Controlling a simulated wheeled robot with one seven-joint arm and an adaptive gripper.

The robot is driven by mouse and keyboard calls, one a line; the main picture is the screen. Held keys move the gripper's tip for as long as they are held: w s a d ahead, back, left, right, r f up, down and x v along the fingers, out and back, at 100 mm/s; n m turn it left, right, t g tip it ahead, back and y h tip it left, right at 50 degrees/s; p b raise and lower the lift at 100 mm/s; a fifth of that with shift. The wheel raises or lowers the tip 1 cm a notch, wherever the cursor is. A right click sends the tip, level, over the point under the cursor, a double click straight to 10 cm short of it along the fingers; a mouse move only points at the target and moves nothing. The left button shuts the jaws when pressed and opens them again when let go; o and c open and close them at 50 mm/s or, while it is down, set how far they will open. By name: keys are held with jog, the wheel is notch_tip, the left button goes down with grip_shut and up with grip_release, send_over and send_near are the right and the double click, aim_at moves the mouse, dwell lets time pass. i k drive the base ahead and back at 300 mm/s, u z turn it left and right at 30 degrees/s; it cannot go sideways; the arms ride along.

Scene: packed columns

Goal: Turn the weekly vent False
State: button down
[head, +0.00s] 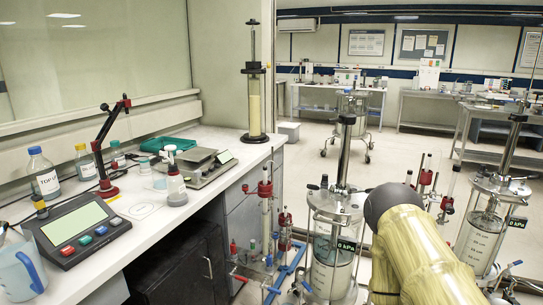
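I cannot tell which part is the weekly vent; no label with that name is readable. A clear column vessel (333,262) with a metal lid and small fittings stands right of the bench, its display (346,246) reading 0 kPa. A second column vessel (483,238) stands at the right, and its display (517,222) also reads 0 kPa. A thin column with red clamps (265,188) stands between bench and vessel, above blue valves and tubing (283,272). My yellow arm with its dark joint rises at lower right, hiding part of the space between the vessels. My gripper is not in view.
The white bench (160,215) at left holds bottles, a balance (208,165), a console with coloured buttons (77,228), a jug (20,265) and a tall yellow-filled column (254,100).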

aim_at(348, 90)
jog(key=k, duration=0.6)
jog(key=z, duration=0.7)
jog(key=i, duration=1.15)
jog(key=u, duration=0.4)
